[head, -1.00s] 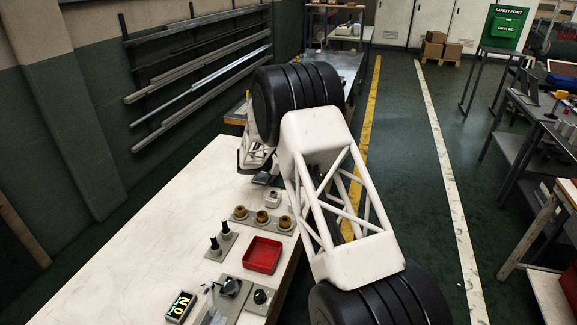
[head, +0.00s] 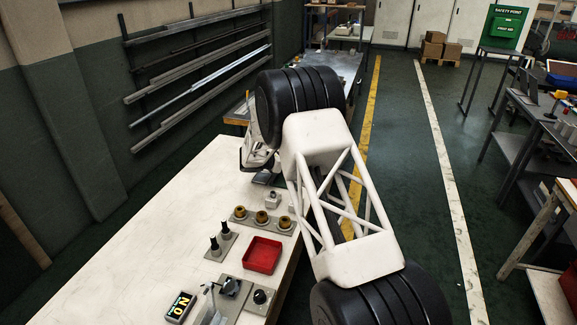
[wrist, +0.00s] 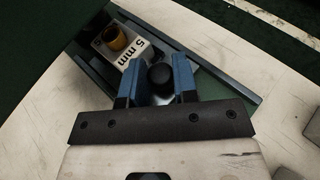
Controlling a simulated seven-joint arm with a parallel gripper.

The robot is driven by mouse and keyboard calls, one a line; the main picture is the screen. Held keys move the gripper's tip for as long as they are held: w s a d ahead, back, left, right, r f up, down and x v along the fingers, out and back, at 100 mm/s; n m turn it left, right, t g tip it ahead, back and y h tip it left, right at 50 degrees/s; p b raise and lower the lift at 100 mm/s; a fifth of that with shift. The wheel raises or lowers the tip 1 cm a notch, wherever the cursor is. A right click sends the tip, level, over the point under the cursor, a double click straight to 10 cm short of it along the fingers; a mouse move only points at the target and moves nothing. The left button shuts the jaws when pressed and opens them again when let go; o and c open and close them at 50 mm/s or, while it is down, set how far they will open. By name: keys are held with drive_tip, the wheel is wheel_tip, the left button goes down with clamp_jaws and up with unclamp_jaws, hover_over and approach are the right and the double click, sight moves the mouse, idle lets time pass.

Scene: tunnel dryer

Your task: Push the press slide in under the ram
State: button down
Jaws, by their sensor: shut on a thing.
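In the wrist view the press slide (wrist: 208,88) runs diagonally between dark rails, with a black round knob (wrist: 161,75) standing at its near end. A grey block marked "5 mm" (wrist: 138,62) with a brass-coloured bush (wrist: 115,38) sits on it, farther up left. The dark green press body (wrist: 40,40) fills the top left corner; the block's far end lies close to its edge. The ram cannot be made out. My gripper (wrist: 157,68) is shut on the knob, one blue finger on each side. In the head view my arm hides most of the press.
The pale bench (head: 150,225) carries a red tray (head: 262,255), a plate with several brass-coloured bushes (head: 262,217), two black-handled parts (head: 221,243) and a dark display (head: 180,306). The left of the bench top is clear.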

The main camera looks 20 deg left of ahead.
drive_tip(key=shift+w+r, duration=0.1)
drive_tip(key=shift+w, duration=1.15)
drive_tip(key=c, duration=1.2)
unclamp_jaws()
drive_tip(key=shift+v, duration=3.9)
